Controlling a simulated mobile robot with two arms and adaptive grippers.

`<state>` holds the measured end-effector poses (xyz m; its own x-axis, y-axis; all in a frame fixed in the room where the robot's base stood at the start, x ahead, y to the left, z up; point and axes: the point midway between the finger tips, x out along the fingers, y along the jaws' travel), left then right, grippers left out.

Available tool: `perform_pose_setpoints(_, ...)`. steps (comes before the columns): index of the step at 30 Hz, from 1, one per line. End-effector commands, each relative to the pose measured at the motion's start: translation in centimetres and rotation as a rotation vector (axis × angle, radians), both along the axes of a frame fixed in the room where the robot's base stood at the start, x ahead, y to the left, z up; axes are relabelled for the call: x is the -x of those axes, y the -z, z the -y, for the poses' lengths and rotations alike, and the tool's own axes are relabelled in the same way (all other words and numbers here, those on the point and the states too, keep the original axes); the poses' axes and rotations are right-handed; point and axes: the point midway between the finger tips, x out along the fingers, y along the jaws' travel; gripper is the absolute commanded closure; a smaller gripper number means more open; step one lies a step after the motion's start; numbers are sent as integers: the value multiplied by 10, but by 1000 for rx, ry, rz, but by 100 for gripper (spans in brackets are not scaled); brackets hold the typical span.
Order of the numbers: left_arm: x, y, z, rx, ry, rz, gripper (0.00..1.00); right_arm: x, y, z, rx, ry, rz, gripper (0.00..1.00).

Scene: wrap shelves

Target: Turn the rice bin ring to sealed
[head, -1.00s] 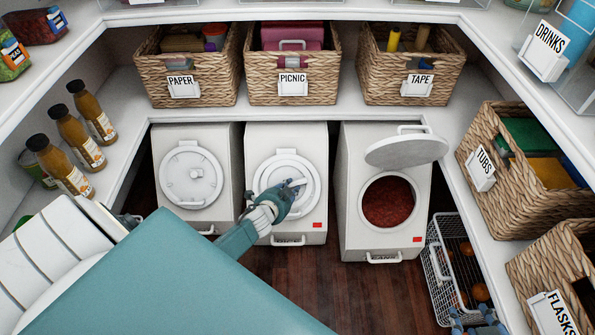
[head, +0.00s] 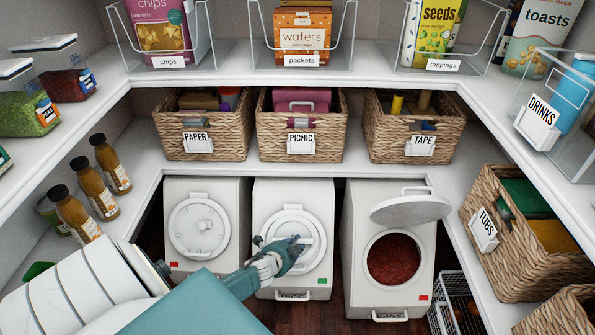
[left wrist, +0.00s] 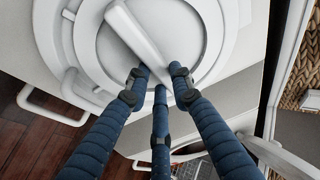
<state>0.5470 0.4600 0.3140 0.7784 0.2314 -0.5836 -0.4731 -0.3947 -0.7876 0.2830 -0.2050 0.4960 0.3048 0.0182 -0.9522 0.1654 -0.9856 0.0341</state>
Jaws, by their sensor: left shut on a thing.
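The middle white bin (head: 262,208) stands under the shelf, and its front label (head: 293,294) is too small to read surely. Its round lid carries a white ring (head: 272,226) with a bar handle (left wrist: 135,35) across it. A small square on the bin's front (head: 321,281) is green. My left gripper (head: 290,252) reaches in front of the lid. In the left wrist view its three blue fingers (left wrist: 160,88) are closed on the lower end of the slanted bar. My right gripper is not in view.
The left bin (head: 175,262) is lidded and shows a red square. The right bin (head: 360,215) has its lid (head: 411,209) raised and red contents showing. Baskets (head: 300,158) line the shelf above. A wire crate (head: 450,300) stands at lower right.

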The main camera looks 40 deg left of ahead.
Motion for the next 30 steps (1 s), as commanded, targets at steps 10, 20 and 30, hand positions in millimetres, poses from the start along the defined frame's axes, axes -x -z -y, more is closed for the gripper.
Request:
perform_pose_setpoints(10,0,1,1,-5,6,-2,100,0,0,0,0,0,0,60)
perform_pose_setpoints(20,0,0,0,-3,4,-2,58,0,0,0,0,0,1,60)
perform_pose_setpoints(30,17,-12,4,-7,6,-1,58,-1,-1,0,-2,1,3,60)
